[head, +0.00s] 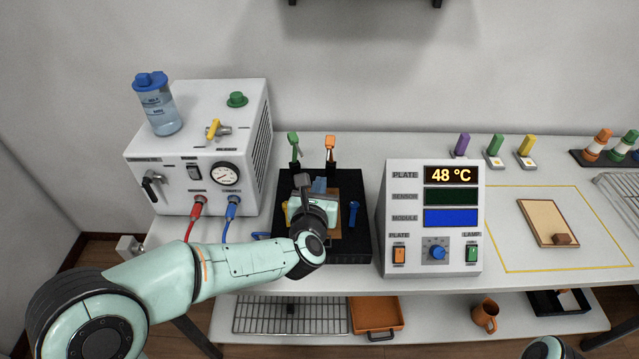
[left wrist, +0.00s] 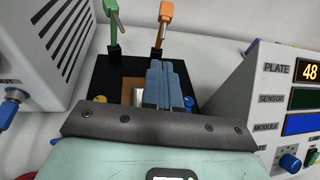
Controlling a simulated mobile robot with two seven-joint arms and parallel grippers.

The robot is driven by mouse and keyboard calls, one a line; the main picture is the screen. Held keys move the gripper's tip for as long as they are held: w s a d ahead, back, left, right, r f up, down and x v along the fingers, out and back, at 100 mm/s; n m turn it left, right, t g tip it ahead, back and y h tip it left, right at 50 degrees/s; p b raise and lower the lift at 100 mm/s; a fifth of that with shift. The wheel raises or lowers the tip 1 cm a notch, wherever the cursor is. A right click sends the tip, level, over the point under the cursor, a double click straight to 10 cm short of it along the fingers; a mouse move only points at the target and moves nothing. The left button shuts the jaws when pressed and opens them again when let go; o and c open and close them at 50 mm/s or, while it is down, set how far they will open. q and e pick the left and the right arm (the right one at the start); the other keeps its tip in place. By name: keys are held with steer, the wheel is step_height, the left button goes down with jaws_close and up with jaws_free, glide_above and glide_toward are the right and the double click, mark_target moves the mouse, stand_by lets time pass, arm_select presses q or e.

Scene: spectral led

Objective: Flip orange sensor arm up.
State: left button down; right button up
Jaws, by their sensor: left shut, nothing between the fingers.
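The orange sensor arm (head: 330,147) stands on a black post at the back right of the black base plate (head: 358,246). In the left wrist view, the orange arm (left wrist: 165,14) shows at the top with a thin metal probe slanting down from it. My left gripper (head: 319,184) is over the middle of the plate, in front of the orange arm and apart from it. Its blue fingers (left wrist: 164,72) are together with nothing between them, pointing toward the back. The gripper body hides part of the plate's middle. My right gripper is out of view.
A green sensor arm (head: 293,142) stands just left of the orange one. A white pump box (head: 245,110) with hoses is at left. The display panel (head: 403,255) reading 48 °C stands at right. A blue knob (head: 353,209) sits on the plate's right side.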

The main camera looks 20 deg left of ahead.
mark_target(328, 148)
arm_select(q)
steer(key=d+p+x, duration=0.1)
steer(key=x, duration=0.6)
steer(key=shift+w+a, duration=0.3)
steer(key=shift+a, duration=0.25)
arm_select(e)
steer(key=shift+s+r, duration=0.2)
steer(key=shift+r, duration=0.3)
arm_select(q)
steer(key=w+r+g+p, duration=0.1)
steer(key=p, duration=0.2)
steer(key=w+r+g+p, duration=0.1)
steer(key=r+p, duration=0.1)
steer(key=p, duration=0.2)
steer(key=shift+a, duration=0.15)
steer(key=shift+w+r+p, duration=0.1)
steer(key=shift+w+p, duration=0.25)
steer(key=shift+w, duration=0.25)
steer(key=shift+s, duration=0.2)
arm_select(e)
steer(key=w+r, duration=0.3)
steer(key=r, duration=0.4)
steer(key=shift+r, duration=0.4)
arm_select(q)
steer(key=shift+w, duration=0.1)
steer(key=shift+r, duration=0.15)
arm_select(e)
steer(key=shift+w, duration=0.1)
